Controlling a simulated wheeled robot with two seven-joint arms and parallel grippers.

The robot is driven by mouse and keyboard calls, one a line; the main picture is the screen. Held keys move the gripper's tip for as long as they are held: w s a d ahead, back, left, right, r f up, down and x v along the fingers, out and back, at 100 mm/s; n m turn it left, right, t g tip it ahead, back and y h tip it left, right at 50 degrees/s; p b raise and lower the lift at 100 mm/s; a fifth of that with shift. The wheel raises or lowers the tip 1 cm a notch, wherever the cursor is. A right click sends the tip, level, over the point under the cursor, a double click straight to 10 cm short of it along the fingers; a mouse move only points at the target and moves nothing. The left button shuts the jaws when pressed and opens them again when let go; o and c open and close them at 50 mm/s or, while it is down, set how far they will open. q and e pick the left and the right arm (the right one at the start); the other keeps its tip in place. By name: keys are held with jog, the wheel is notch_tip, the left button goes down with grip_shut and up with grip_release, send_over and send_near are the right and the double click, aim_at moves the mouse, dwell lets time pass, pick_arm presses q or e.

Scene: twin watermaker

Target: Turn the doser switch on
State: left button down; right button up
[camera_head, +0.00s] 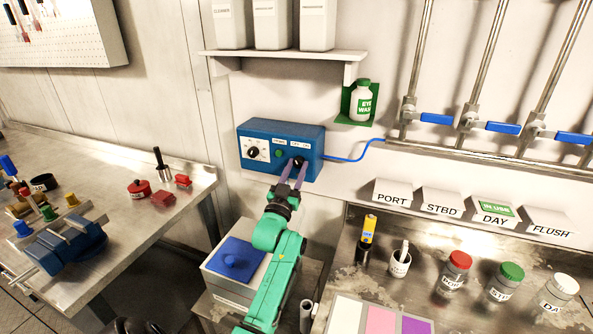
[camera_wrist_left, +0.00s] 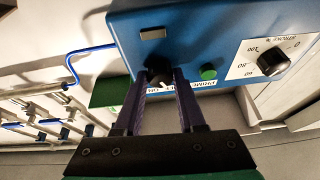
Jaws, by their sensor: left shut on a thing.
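The doser is a blue box (camera_head: 262,139) on the wall, with a black dial (camera_head: 253,152), a green button (camera_head: 279,153) and a switch at the right of its front face. My left gripper (camera_head: 292,172) reaches up to this right part and covers most of the switch. In the left wrist view, the purple fingers of my left gripper (camera_wrist_left: 160,84) are shut on the black switch knob (camera_wrist_left: 160,68). The green button (camera_wrist_left: 208,72) and the dial (camera_wrist_left: 272,62) lie to the right there. The switch's exact position is hard to read. My right gripper is not in view.
A shelf with white containers (camera_head: 271,24) hangs above the doser, and an eye wash bottle (camera_head: 362,101) is to its right. A blue tube (camera_head: 355,156) leaves the box's right side. Below stands a grey box with a blue lid (camera_head: 236,259).

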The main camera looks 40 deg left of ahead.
pick_arm(q)
jog(key=m+h+b, duration=0.1)
jog(key=m+h, duration=0.1)
jog(key=m, duration=0.1)
jog(key=shift+a+f+m, duration=0.1)
jog(key=shift+m, duration=0.2)
jog(key=m+h, duration=0.2)
jog(key=m, duration=0.1)
jog(key=shift+a+m+t, duration=0.1)
jog(key=shift+m+t, duration=0.2)
jog(key=shift+m, duration=0.1)
jog(key=m+h, duration=0.2)
jog(key=m, duration=0.1)
jog(key=shift+s+a+m, duration=0.1)
jog(key=shift+m, duration=0.3)
jog(key=shift+r+m+g+h, duration=0.1)
jog(key=shift+m+g+h, duration=0.2)
jog(key=shift+m, duration=0.7)
jog(key=shift+r+m+g+h, duration=0.15)
jog(key=shift+m+h, duration=0.25)
jog(key=shift+m, duration=0.6)
jog(key=c, duration=0.5)
grip_release()
jog(key=shift+s+f, duration=0.1)
